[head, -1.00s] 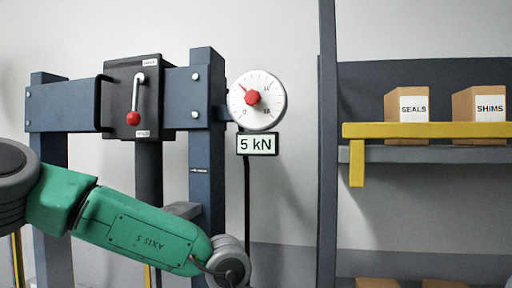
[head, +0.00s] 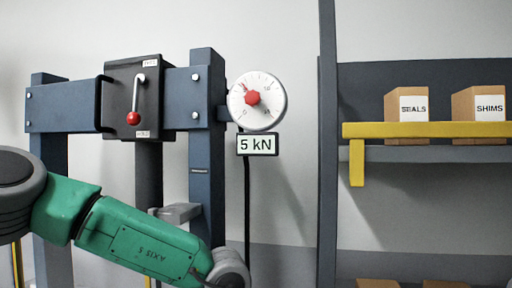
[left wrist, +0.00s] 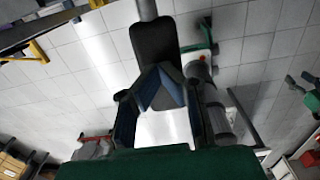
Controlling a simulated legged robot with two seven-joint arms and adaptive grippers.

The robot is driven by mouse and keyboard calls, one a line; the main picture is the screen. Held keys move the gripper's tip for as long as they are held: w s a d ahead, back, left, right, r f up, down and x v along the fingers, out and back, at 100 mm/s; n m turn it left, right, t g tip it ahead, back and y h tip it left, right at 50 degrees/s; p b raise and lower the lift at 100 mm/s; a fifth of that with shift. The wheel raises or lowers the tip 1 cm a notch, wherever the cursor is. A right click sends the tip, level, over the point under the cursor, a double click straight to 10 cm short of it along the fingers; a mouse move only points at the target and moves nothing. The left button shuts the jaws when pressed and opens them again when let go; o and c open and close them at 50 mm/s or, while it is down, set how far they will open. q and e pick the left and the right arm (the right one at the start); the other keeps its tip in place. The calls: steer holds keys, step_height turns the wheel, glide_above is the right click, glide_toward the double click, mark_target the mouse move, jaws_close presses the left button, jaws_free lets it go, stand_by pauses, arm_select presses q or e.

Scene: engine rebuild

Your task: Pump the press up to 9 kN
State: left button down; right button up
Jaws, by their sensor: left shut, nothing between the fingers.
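The press is a blue-grey frame (head: 208,150) at the left of the head view. Its round white gauge (head: 272,115) has a red hub, and the display (head: 257,144) below reads 5 kN. A lever with a red knob (head: 133,118) hangs down on the dark valve plate (head: 120,95); its small labels are blurred. In the left wrist view, my left gripper (left wrist: 160,72) is shut and empty. A long black grip (left wrist: 152,38) on a grey rod is just beyond the fingertips; I cannot tell whether they touch. My right gripper is out of view.
A shelf with a yellow front rail (head: 430,130) at the right bears boxes marked SEALS (head: 408,103) and SHIMS (head: 480,103). A dark upright post (head: 328,150) stands between press and shelf. My green left arm crosses in front of the press's lower part.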

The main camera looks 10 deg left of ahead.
arm_select(q)
steer(key=shift+f, duration=0.1)
stand_by(0.6)
steer(key=shift+f, duration=1)
stand_by(0.5)
steer(key=shift+f+b, duration=0.5)
steer(key=shift+f, duration=0.6)
stand_by(0.4)
steer(key=shift+s+f, duration=0.1)
steer(key=shift+f, duration=1.1)
stand_by(0.3)
steer(key=shift+f+b, duration=0.5)
steer(key=shift+f, duration=0.55)
stand_by(0.5)
